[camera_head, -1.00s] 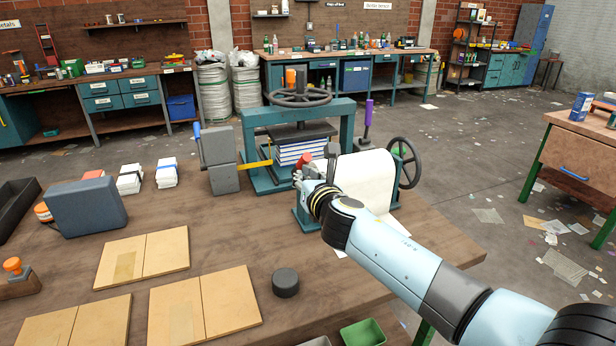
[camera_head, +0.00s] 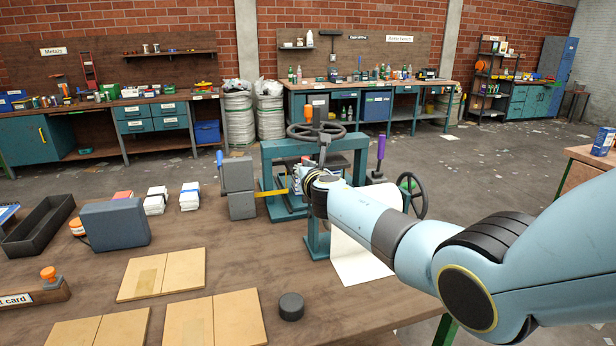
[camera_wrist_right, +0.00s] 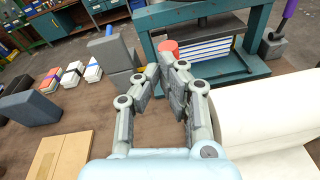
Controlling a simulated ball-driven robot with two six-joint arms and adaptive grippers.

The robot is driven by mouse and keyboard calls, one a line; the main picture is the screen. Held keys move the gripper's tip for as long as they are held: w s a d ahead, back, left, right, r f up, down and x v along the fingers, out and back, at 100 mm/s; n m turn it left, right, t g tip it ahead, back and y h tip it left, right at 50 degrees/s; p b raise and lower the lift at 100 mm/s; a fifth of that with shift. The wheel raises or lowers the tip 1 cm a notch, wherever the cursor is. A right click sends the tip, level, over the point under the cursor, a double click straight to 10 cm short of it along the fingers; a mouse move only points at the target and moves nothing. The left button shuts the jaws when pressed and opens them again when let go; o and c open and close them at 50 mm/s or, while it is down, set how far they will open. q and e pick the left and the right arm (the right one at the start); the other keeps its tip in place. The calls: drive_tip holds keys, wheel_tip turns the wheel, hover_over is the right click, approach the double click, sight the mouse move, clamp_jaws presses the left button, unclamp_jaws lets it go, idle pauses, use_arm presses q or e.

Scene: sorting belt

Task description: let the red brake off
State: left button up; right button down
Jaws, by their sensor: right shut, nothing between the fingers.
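The red brake end (camera_wrist_right: 168,46) shows as a short red cylinder just past my right fingertips in the right wrist view. In the head view my gripper and arm cover that spot, and I cannot tell its lever's angle. My right gripper (camera_head: 302,174) is shut and empty over the teal roll stand (camera_head: 317,240); it also shows in the wrist view (camera_wrist_right: 160,68). I cannot tell whether the fingers touch the red end. The white paper roll (camera_wrist_right: 265,108) lies right of the gripper. My left gripper is not in view.
A teal press (camera_head: 270,172) with a handwheel (camera_head: 316,132) stands behind. A spoked wheel (camera_head: 421,200) is at the stand's right. A grey block (camera_head: 240,185) and purple-handled tool (camera_head: 381,150) are near. A black puck (camera_head: 291,306) and boards (camera_head: 162,275) lie in front.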

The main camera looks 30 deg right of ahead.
drive_tip(key=shift+w+d+r+g+p, duration=0.2)
drive_tip(key=shift+w+g+p, duration=0.15)
drive_tip(key=shift+w+p, duration=0.25)
drive_tip(key=shift+w+d+r+g+p, duration=0.15)
drive_tip(key=shift+w+g+p, duration=0.25)
drive_tip(key=shift+w, duration=0.3)
drive_tip(key=shift+r, duration=0.2)
